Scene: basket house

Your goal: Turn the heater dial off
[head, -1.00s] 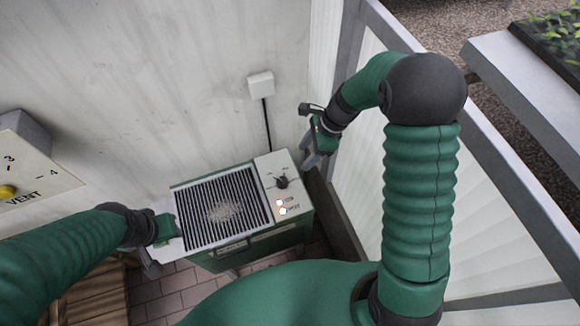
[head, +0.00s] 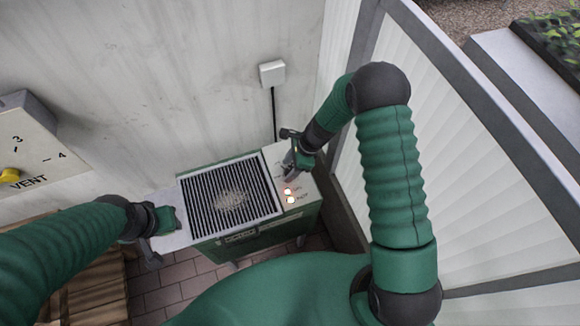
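The green heater (head: 262,236) stands against the wall, with a dark grille (head: 205,205) and a pale control panel (head: 309,190) on top. My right gripper (head: 289,174) points down over the upper part of the panel, where the dial is. The gripper covers the dial, so I cannot see its setting or whether the fingers touch it. The finger gap is too small to read. My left gripper (head: 152,243) is beside the heater's left end, and its opening is unclear.
A wall box with a yellow knob marked VENT (head: 30,150) is at the far left. A white socket box (head: 272,73) with a black cable is above the heater. A translucent framed panel (head: 450,170) closes off the right side. Wooden slats (head: 95,295) lie lower left.

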